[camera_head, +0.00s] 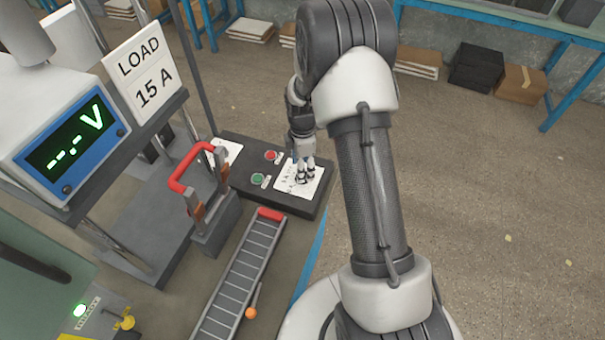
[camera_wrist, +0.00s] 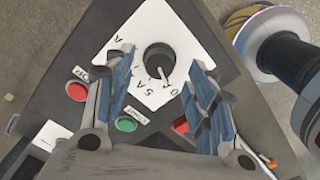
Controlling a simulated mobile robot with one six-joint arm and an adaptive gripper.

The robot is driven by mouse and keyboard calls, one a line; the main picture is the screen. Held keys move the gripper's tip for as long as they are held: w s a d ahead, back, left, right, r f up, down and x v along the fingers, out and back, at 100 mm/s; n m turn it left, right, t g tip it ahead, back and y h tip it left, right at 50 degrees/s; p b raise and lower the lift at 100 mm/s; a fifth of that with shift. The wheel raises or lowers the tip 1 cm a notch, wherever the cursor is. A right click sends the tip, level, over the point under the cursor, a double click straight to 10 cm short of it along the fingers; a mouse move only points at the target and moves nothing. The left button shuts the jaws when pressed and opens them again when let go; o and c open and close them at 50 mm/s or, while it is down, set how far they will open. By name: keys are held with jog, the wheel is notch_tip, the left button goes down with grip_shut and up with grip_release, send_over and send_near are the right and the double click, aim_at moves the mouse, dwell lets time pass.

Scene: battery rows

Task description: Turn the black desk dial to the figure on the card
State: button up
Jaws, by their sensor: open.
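The white card (camera_head: 145,72) at the upper left of the head view reads "LOAD 15 A". The black desk dial (camera_wrist: 159,57) sits on a white scale plate (camera_wrist: 137,42) on the dark desk panel. Its white pointer line is toward the "0" mark, with "5 A" beside it; other marks are partly hidden. My gripper (camera_head: 303,176) is over the plate in the head view and covers the dial there. In the wrist view my gripper (camera_wrist: 158,60) is open, with one finger on each side of the dial. I cannot tell whether they touch it.
A red button (camera_head: 271,155) and green button (camera_head: 259,179) lie left of the plate. A red-handled lever (camera_head: 190,168) stands farther left. A grey ribbed track (camera_head: 240,275) with an orange knob (camera_head: 251,313) is in front. The meter (camera_head: 72,145) shows dashes and "V".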

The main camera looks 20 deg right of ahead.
jog(key=shift+f+b, duration=0.3)
jog(key=shift+f, duration=1.05)
jog(key=shift+c, duration=0.2)
jog(key=c, duration=1)
